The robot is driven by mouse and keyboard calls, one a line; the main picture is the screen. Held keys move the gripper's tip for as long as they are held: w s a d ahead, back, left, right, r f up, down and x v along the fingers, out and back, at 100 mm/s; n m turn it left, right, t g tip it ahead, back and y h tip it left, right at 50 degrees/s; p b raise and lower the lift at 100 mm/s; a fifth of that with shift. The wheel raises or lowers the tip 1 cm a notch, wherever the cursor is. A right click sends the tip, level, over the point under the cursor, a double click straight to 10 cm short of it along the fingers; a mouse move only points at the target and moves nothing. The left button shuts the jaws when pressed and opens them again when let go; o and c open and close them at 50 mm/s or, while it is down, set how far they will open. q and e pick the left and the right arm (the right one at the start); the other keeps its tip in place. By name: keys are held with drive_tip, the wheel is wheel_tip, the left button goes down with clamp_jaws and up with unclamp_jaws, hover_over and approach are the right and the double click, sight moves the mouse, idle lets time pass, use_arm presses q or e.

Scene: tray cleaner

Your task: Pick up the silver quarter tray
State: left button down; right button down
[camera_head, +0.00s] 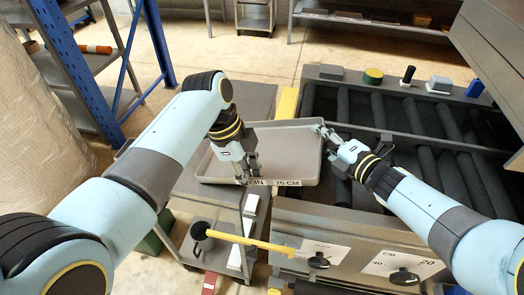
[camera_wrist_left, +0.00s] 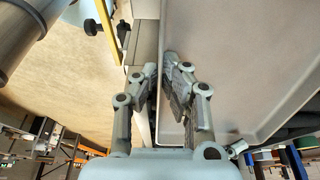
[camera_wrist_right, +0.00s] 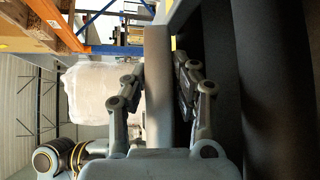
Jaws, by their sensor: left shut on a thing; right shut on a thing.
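The silver quarter tray (camera_head: 283,152) is a shallow grey rectangle near the middle of the head view, with a "20 CM" label on its near edge. My left gripper (camera_head: 246,178) is shut on the tray's near left rim. The left wrist view shows its fingers (camera_wrist_left: 160,85) on either side of the tray wall (camera_wrist_left: 176,60). My right gripper (camera_head: 328,136) is shut on the tray's right rim. The right wrist view shows its fingers (camera_wrist_right: 160,80) around the rim (camera_wrist_right: 157,70). The tray looks about level; its underside is hidden.
Dark rollers (camera_head: 440,125) of the conveyor lie right of the tray. A grey cart (camera_head: 215,215) stands below its left side. A yellow bar (camera_head: 250,241) and a panel with black knobs (camera_head: 345,262) are in front.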

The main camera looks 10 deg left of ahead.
drive_tip(key=shift+r, duration=0.15)
